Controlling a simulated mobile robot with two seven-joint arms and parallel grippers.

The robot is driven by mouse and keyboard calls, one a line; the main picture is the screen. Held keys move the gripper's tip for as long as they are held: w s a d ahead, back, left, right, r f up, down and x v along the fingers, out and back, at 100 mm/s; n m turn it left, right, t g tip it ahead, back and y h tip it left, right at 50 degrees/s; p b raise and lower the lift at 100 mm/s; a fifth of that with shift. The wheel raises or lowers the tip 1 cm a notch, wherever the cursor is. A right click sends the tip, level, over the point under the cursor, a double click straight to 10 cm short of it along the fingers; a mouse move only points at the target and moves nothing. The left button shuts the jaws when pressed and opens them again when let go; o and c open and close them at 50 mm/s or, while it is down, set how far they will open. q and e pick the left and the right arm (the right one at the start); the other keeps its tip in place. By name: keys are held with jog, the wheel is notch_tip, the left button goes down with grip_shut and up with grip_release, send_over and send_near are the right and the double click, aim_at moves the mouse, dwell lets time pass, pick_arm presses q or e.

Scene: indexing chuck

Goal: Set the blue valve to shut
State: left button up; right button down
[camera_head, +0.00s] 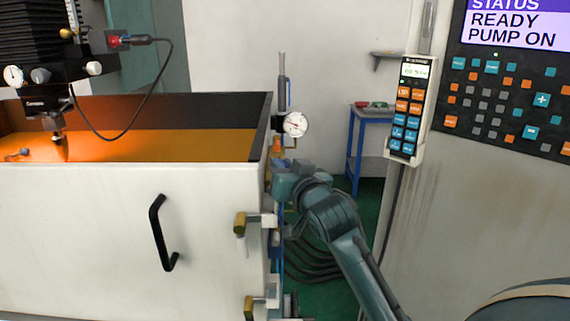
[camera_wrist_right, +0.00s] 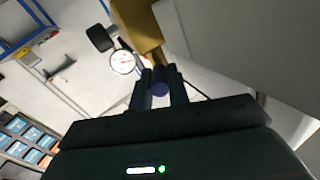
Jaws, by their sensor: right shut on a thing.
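My right gripper (camera_head: 282,172) is at the right edge of the white machine tank, below a pressure gauge. In the right wrist view, my right gripper (camera_wrist_right: 160,80) has its two dark fingers closed around a small dark blue part, which looks like the handle of the blue valve (camera_wrist_right: 159,90). The fingers cover most of it, so I cannot tell its setting. In the head view the gripper hides the valve. My left gripper is in neither view.
The round gauge (camera_head: 295,124) is just above the gripper and also shows in the wrist view (camera_wrist_right: 122,62). A mustard block (camera_wrist_right: 138,28) sits beyond the fingers. Brass-ended latches (camera_head: 240,224) and a black handle (camera_head: 160,233) are on the tank front. A control cabinet (camera_head: 480,220) stands right.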

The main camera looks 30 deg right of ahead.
jog(key=shift+f, duration=0.15)
jog(key=c, duration=1.3)
grip_release()
jog(key=shift+c, duration=0.2)
